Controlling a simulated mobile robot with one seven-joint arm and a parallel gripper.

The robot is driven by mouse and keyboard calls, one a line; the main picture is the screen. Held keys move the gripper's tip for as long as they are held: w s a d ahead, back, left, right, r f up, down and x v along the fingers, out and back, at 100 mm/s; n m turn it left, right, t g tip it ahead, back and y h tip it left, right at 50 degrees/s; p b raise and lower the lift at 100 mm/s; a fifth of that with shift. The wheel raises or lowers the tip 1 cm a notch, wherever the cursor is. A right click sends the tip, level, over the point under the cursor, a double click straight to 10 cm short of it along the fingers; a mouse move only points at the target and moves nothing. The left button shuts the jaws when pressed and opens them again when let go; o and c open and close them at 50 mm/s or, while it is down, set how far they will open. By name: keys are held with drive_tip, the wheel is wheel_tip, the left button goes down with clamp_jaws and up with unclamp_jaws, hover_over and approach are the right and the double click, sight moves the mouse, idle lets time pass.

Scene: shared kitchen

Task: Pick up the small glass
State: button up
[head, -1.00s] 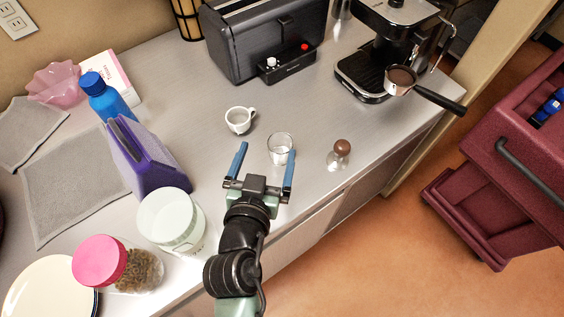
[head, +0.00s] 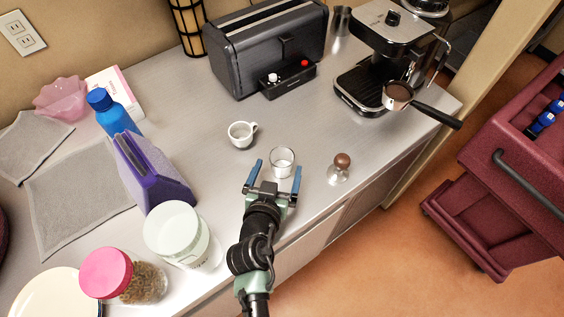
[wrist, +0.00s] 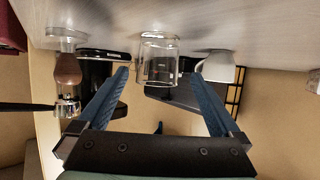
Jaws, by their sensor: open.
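The small glass (head: 282,162) is clear and stands upright on the grey counter. My gripper (head: 279,167) is open and empty, with its two blue fingers pointing toward the glass. In the head view the glass lies close to the fingertips, nearer the right one. In the wrist view, which looks upside down, the glass (wrist: 158,58) shows beyond and between the fingertips of my gripper (wrist: 161,75). I cannot tell whether the fingers reach around it.
A white cup (head: 241,134) stands just behind and left of the glass. A tamper with a brown knob (head: 341,164) stands to its right. A black toaster (head: 268,52) and an espresso machine (head: 385,50) stand farther back. The counter front edge is close.

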sight(282, 160)
drive_tip(key=shift+p+x, duration=0.3)
drive_tip(key=shift+x, duration=1.8)
drive_tip(key=shift+d+r, duration=0.15)
drive_tip(key=shift+r, duration=0.05)
drive_tip(key=shift+c, duration=0.2)
clamp_jaws()
